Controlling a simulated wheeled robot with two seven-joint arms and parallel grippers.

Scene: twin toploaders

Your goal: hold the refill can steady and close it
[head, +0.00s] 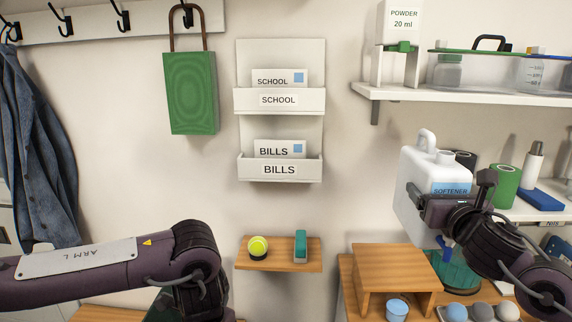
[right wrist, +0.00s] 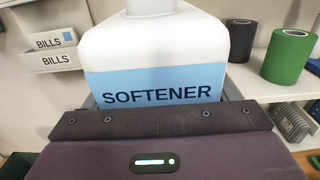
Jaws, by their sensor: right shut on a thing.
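The refill can (head: 415,175) is a white jug with a looped handle on top and a blue SOFTENER label. In the head view it is at the right, upright or nearly so, in front of the shelves. A short neck shows beside the handle; I cannot tell whether it is capped. A small blue tap-like part (head: 446,243) shows below the can. My right gripper (head: 445,205) is shut on the can. In the right wrist view, the can (right wrist: 155,45) stands between the jaws with its label facing me. My left arm comes in at lower left; its gripper is out of view.
A wooden stand (head: 392,262) is below the can, with a light blue cup (head: 397,309) and several balls (head: 480,311) nearby. A small wall shelf (head: 278,262) holds a yellow ball and a teal item. A green roll (head: 506,188) stands behind at right.

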